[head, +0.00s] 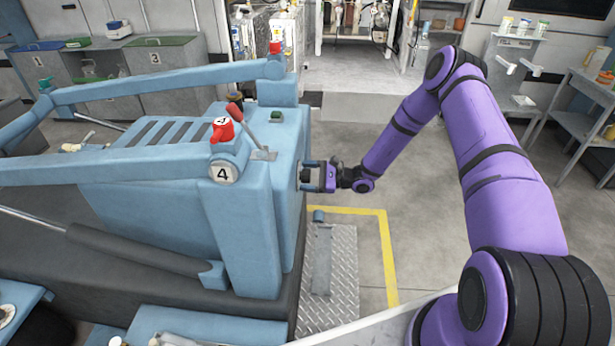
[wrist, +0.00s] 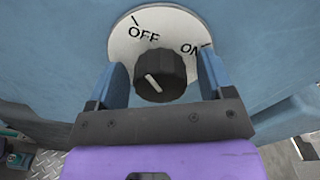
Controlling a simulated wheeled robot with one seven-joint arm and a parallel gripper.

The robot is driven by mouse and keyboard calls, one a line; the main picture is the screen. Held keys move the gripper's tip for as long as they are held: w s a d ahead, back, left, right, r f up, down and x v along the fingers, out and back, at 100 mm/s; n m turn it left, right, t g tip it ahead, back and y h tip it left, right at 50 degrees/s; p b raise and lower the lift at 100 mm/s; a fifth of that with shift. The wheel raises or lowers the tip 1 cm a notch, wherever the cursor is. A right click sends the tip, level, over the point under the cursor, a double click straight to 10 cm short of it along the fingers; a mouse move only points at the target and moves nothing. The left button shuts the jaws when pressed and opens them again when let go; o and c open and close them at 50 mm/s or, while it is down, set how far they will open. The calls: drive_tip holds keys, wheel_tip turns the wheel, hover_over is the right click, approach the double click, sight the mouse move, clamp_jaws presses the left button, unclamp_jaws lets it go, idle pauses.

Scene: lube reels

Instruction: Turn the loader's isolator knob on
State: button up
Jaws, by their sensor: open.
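The isolator knob (wrist: 165,76) is black and ribbed. It sits on a round white plate (wrist: 122,48) marked OFF at upper left and ON at right, on the blue loader's side. The knob's white line slants toward upper left, nearer the OFF side. My gripper (wrist: 160,68) is open, with one blue finger on each side of the knob. Gaps show between the fingers and the knob. In the head view my gripper (head: 307,177) is at the right side face of the blue loader (head: 270,220); there the knob is mostly hidden by the gripper.
A red cap (head: 222,130) and a red-handled lever (head: 236,113) stand on the loader above. A tread plate step (head: 340,270) lies below my gripper, beside a yellow floor line (head: 387,250). Open floor lies right of it. Shelves (head: 590,95) stand far right.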

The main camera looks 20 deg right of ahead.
drive_tip(key=c, duration=0.9)
drive_tip(key=shift+m, duration=0.4)
drive_tip(key=m, duration=0.3)
drive_tip(key=shift+m, duration=0.4)
drive_tip(key=m, duration=0.9)
drive_tip(key=shift+d, duration=0.1)
drive_tip(key=m, duration=0.4)
drive_tip(key=shift+m, duration=0.4)
